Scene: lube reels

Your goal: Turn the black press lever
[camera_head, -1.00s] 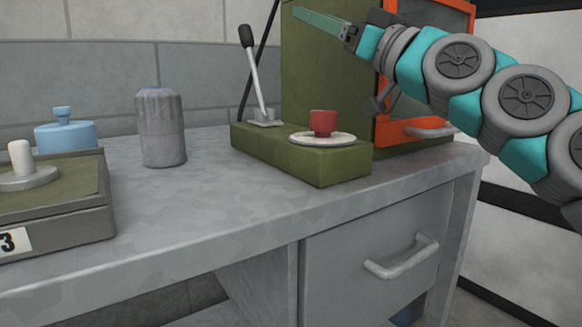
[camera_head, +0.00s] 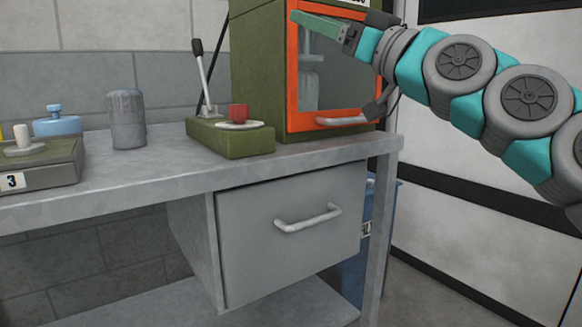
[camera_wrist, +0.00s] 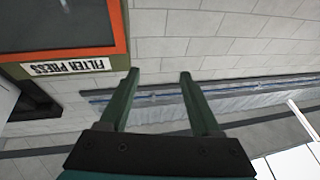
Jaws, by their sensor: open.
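The black press lever (camera_head: 201,72) stands on the olive press base in the head view. It has a black knob on a thin metal rod, and it tilts slightly with the knob to the upper left. A red cup-shaped part (camera_head: 238,111) on a pale round plate (camera_head: 239,125) is beside it on the base (camera_head: 240,144). My gripper (camera_head: 293,18) is high to the right of the lever, in front of the orange-framed cabinet, apart from the lever. In the wrist view my gripper's green fingers (camera_wrist: 158,75) are apart with nothing between them. The lever is not visible in the wrist view.
The olive cabinet (camera_head: 257,74) with an orange-framed glass door (camera_head: 293,98) stands behind the base. A grey canister (camera_head: 127,119), a blue lidded pot (camera_head: 57,122) and a scale marked 3 (camera_head: 45,172) stand on the left of the bench. A drawer (camera_head: 290,245) is below.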

